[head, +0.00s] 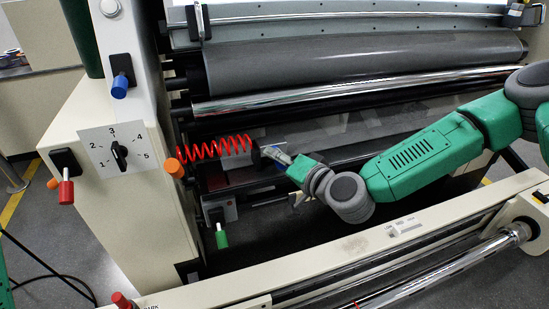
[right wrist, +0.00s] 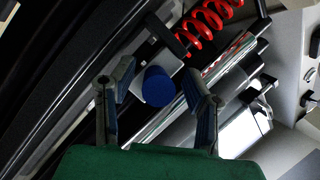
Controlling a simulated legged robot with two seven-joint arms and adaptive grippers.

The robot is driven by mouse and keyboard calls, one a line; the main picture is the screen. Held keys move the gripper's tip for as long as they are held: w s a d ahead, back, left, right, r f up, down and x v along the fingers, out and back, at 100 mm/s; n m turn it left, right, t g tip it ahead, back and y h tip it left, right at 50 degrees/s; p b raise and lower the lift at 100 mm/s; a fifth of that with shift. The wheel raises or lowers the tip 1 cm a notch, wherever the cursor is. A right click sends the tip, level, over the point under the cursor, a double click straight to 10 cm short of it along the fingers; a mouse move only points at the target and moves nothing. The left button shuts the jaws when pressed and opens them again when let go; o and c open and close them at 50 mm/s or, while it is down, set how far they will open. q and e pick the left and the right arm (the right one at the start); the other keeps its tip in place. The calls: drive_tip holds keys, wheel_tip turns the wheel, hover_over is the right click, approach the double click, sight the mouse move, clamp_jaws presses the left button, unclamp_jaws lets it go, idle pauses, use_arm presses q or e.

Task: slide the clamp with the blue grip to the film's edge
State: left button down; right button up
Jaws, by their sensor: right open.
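The clamp's blue grip (right wrist: 158,86) shows in the right wrist view, between the two spread fingers of my right gripper (right wrist: 160,70). Gaps show on both sides of the grip, and the fingers are not closed on it. In the head view my right gripper (head: 278,158) is at the right end of the red coiled cord, in front of the rollers. There the blue grip is not clearly visible, being mostly hidden by the fingers. The grey film (head: 365,124) spreads behind and to the right of the gripper. My left gripper is not in view.
A red coiled cord (head: 215,147) stretches left from the gripper; it also shows in the right wrist view (right wrist: 205,25). Shiny rollers (head: 340,95) run above. A dial (head: 119,152) and several coloured levers, one blue-tipped (head: 120,87), are on the left column. A pale beam (head: 400,232) crosses in front.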

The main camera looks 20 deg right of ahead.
drive_tip(key=shift+w+f, duration=0.1)
drive_tip(key=shift+w, duration=0.25)
drive_tip(key=shift+w+d+f, duration=0.1)
drive_tip(key=shift+w+d, duration=0.05)
drive_tip(key=shift+d, duration=0.2)
drive_tip(key=shift+a, duration=0.35)
clamp_jaws()
drive_tip(key=a, duration=1)
drive_tip(key=shift+s+a+f, duration=0.1)
drive_tip(key=shift+s+a, duration=0.05)
drive_tip(key=shift+s, duration=0.1)
unclamp_jaws()
drive_tip(key=shift+d, duration=0.2)
drive_tip(key=shift+w+d, duration=0.1)
drive_tip(key=shift+s+d+r, duration=0.1)
drive_tip(key=shift+s+r, duration=0.1)
drive_tip(key=shift+s, duration=0.3)
drive_tip(key=v, duration=1.1)
drive_tip(key=shift+d, duration=0.15)
